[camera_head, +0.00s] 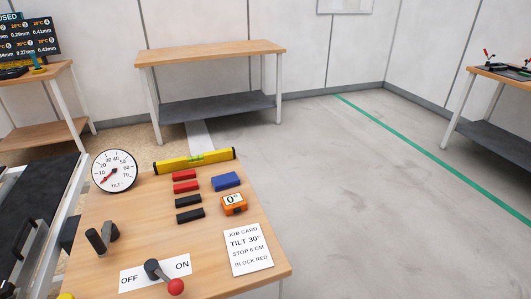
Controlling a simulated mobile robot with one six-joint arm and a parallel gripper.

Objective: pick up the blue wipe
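A small blue block-like item (226,181) lies flat on the near wooden table, right of the red and black blocks. It is the only blue item lying on this tabletop, and it fits the blue wipe, though its material is too small to tell. It lies just behind an orange box with a 0° display (233,204). Nothing covers it. My gripper is not in view.
The near wooden table (207,250) also holds red blocks (185,181), black blocks (189,208), a yellow spirit level (194,161), a tilt dial (114,171), a job card (248,249) and a red-knobbed lever (166,278). Open floor (380,200) lies to the right.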

